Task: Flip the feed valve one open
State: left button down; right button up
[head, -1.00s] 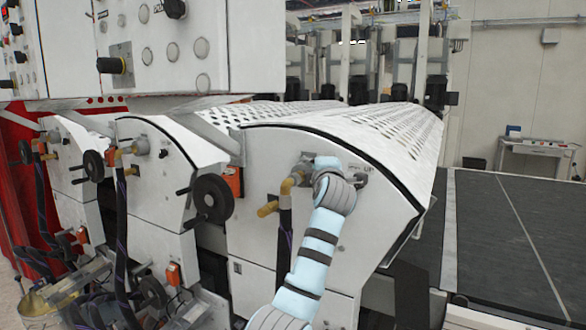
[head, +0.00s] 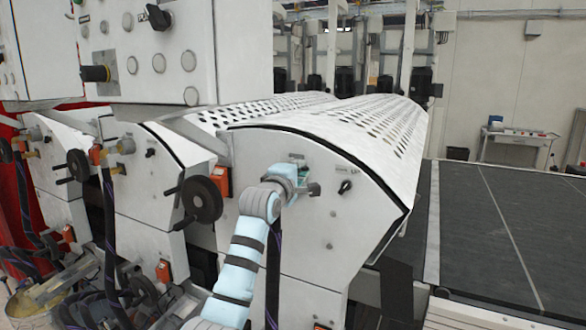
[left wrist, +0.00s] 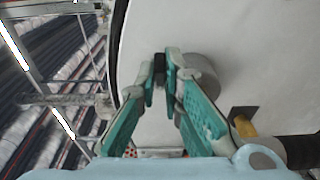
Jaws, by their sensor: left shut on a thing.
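The feed valve sits on the white end panel (head: 330,215) of the nearest coating unit. In the head view my left gripper (head: 300,172) is up against this panel and mostly covers the valve. In the left wrist view the green fingers of my left gripper (left wrist: 160,72) are closed on a small dark piece, which looks like the valve's handle. A grey round fitting (left wrist: 203,70) is just beside the fingertips, and a brass part (left wrist: 243,127) of the valve is lower right. Whether the handle has turned cannot be told. My right gripper is not in view.
A black handwheel (head: 203,199) is left of my arm. A black selector knob (head: 345,187) is on the panel just right of my gripper. A dark hose (head: 273,275) hangs behind my forearm.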

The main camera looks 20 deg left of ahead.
pick_arm(q)
jog(key=shift+f, duration=0.15)
jog(key=c, duration=1.7)
grip_release()
jog(key=shift+d, duration=0.1)
jog(key=s, duration=1.2)
jog(key=shift+d, duration=0.15)
